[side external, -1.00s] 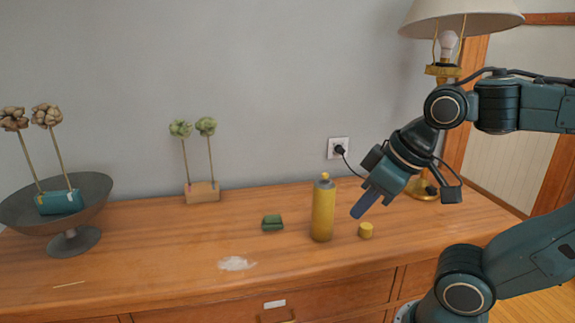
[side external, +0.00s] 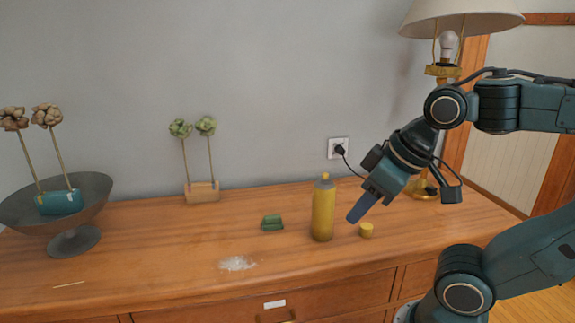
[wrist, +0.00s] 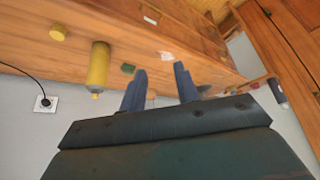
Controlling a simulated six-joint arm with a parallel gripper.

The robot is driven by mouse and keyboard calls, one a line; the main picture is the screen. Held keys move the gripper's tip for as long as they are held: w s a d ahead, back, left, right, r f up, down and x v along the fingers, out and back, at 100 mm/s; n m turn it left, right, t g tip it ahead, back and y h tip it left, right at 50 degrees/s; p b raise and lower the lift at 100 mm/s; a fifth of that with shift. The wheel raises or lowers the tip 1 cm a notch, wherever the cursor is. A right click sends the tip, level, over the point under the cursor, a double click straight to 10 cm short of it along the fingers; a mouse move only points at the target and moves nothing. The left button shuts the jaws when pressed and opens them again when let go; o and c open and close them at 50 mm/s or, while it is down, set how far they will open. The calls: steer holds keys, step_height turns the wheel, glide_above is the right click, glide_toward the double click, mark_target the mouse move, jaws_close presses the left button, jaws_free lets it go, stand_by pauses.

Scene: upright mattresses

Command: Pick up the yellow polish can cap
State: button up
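The yellow polish can cap (side external: 366,230) stands on the wooden dresser top, just right of the yellow polish can (side external: 323,210), apart from it. My gripper (side external: 357,215) is above the dresser, slightly up and left of the cap, pointing down and left. In the wrist view, my gripper (wrist: 158,78) shows two blue fingers spread apart with nothing between them. There the cap (wrist: 58,32) is at the upper left and the can (wrist: 98,68) lies between it and the fingers. Nothing hides the cap in either view.
A green block (side external: 272,223) and a white smear (side external: 236,263) are left of the can. A wooden block with stems (side external: 202,192), a grey bowl (side external: 75,240) and a lamp (side external: 462,22) stand farther off. The dresser front-centre is clear.

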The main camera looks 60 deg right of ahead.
steer(key=o, duration=0.5)
steer(key=shift+o, duration=0.2)
steer(key=w+d+f+m+g+h, duration=0.1)
steer(key=w+d+m+g, duration=0.1)
steer(key=w+d+m, duration=0.4)
steer(key=w+d+f+m+g, duration=0.2)
steer(key=d+m, duration=0.2)
steer(key=d, duration=0.5)
steer(key=s+d+f+m, duration=0.1)
steer(key=d+f+m, duration=0.3)
steer(key=d, duration=0.3)
steer(key=d+f+m+g+y, duration=0.1)
steer(key=d+f+m, duration=0.3)
steer(key=d, duration=0.3)
steer(key=shift+s+d+g, duration=0.3)
steer(key=shift+s+d, duration=0.05)
steer(key=shift+s, duration=0.05)
steer(key=shift+f, duration=0.15)
